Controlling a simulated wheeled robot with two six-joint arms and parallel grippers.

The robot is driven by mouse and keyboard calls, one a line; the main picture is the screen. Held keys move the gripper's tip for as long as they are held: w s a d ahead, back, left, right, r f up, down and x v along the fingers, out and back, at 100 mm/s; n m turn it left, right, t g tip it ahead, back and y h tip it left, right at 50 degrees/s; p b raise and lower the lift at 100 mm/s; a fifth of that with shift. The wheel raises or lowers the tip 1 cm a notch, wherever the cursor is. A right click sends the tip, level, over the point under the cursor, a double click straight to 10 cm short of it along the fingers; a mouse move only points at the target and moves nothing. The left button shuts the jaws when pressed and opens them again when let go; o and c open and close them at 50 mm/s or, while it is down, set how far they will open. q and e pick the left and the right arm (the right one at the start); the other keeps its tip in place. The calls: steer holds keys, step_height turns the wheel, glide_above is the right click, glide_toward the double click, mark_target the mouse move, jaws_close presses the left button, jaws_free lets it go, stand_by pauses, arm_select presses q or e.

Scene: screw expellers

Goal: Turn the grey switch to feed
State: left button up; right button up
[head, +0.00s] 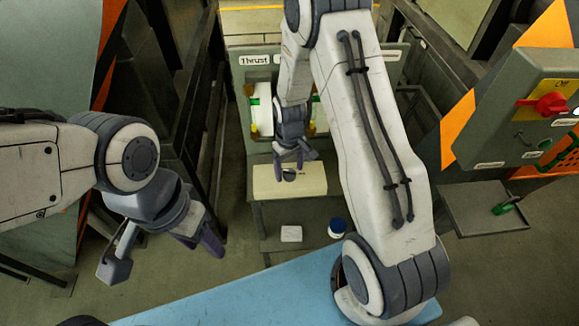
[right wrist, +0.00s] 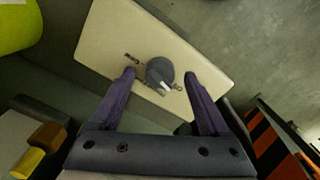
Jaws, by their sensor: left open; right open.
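The grey switch (right wrist: 160,71) is a round knob with a white pointer mark, set on a cream box (right wrist: 205,62) with small dark labels too small to read. In the right wrist view the pointer mark points toward the lower right. My right gripper (right wrist: 159,76) is open, one finger on each side of the knob, with gaps between; whether either touches is unclear. In the head view the cream box (head: 314,182) stands below my right gripper, which partly hides the knob. My left gripper (head: 162,259) is open and empty at the left, away from the box.
A grey panel with a red knob (head: 552,105) stands at the right. A machine labelled "Thrust" (head: 255,60) is behind the box. A blue surface (head: 250,301) lies in front. A white block (head: 291,233) and a blue-lidded jar (head: 337,228) sit on a lower shelf.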

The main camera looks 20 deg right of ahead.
steer(key=shift+f, duration=0.35)
jaws_close()
